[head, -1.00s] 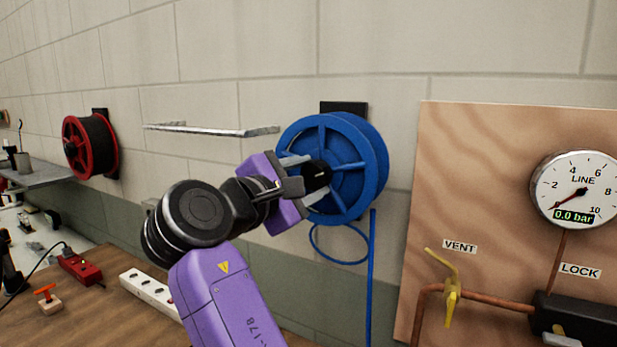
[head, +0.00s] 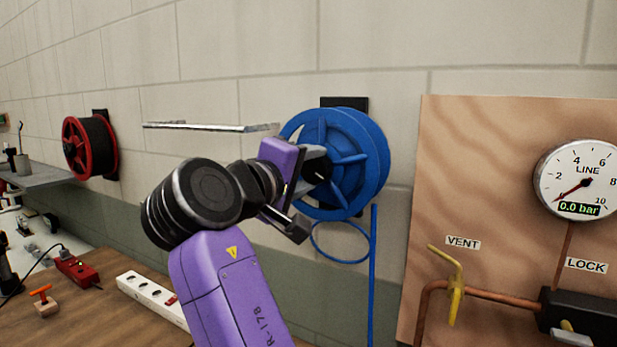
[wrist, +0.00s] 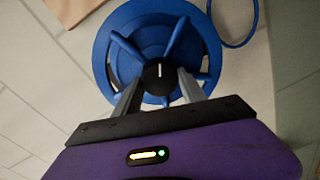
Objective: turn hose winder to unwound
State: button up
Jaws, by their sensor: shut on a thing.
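The hose winder is a blue spoked reel (head: 362,170) on the wall, with a black hub knob that has a white mark. Blue hose (head: 373,265) hangs in a loop and a straight length below it. My gripper (head: 314,172) is at the hub from the left, its grey fingers on either side of the knob. In the wrist view the knob (wrist: 158,76) sits between the two fingertips, with its white mark pointing nearly straight up. The gripper is shut on the knob. My wrist hides part of the reel's left side in the head view.
A wooden board (head: 480,130) at right carries a gauge (head: 578,181) reading 0.0 bar and a yellow vent lever (head: 455,290). A metal rail (head: 210,127) juts from the wall behind my wrist. A red reel (head: 80,148) hangs far left. A white power strip (head: 150,295) lies on the bench.

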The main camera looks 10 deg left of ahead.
jog(key=m+b, duration=0.2)
jog(key=m, duration=0.2)
jog(key=shift+d+f, duration=0.1)
jog(key=shift+f, duration=0.1)
jog(key=m+b, duration=0.2)
jog(key=m, duration=0.2)
jog(key=shift+s, duration=0.1)
jog(key=m+b, duration=0.3)
jog(key=m, duration=0.1)
jog(key=shift+d+t, duration=0.15)
jog(key=shift+t, duration=0.15)
jog(key=m+b, duration=0.2)
jog(key=m, duration=0.2)
jog(key=shift+f+m, duration=0.1)
jog(key=shift+m, duration=0.3)
jog(key=m+b, duration=0.3)
jog(key=m, duration=0.3)
jog(key=shift+d+m+t, duration=0.15)
jog(key=shift+m+t, duration=0.15)
jog(key=m+b, duration=0.2)
jog(key=m, duration=0.4)
jog(key=shift+f+m, duration=0.1)
jog(key=shift+m, duration=0.3)
jog(key=o, duration=1.4)
jog(key=shift+c, duration=0.2)
